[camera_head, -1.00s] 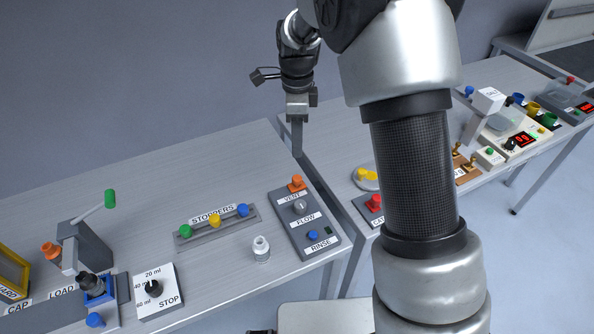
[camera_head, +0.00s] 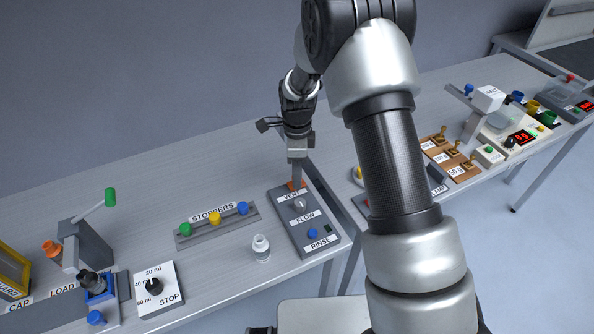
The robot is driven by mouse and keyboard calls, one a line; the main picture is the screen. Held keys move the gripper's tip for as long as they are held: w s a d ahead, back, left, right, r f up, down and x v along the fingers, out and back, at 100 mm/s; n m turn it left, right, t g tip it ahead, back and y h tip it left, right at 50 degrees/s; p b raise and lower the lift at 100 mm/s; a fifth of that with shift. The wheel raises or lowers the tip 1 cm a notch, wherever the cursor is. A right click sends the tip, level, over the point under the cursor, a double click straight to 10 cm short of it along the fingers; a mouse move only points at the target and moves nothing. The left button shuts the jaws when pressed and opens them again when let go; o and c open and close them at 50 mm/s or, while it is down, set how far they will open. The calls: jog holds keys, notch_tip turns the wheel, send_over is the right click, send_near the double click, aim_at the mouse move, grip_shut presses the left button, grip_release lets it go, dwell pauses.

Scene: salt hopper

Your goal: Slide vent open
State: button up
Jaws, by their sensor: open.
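The vent control is an orange slider knob (camera_head: 292,185) at the top of a grey panel (camera_head: 322,254), just above the label VENT. My gripper (camera_head: 297,180) points down at the knob, and its fingers hide most of it. The jaws are open; I cannot tell whether they touch the knob or straddle it. Below the knob on the same panel are a grey FLOW dial (camera_head: 300,204) and a blue RINSE button (camera_head: 312,233).
A small white bottle (camera_head: 261,248) stands left of the panel. A stopper rack (camera_head: 216,224) with green, yellow and blue stoppers lies further left. My arm covers part of the right-hand table, where a white dispenser (camera_head: 488,98) stands.

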aim_at(280, 192)
grip_shut()
jog(key=shift+s+a+b, duration=0.15)
jog(key=shift+s+a, duration=0.2)
jog(key=shift+a, duration=0.5)
jog(key=shift+s+a+b, duration=0.15)
jog(key=shift+s+a, duration=0.2)
jog(key=shift+a, duration=0.5)
jog(key=shift+s+a+b, duration=0.15)
jog(key=shift+s+a, duration=0.2)
jog(key=shift+a, duration=0.5)
grip_release()
jog(key=shift+a, duration=0.1)
jog(key=shift+r, duration=0.6)
notch_tip(280, 192, up, 16)
jog(key=shift+r, duration=0.15)
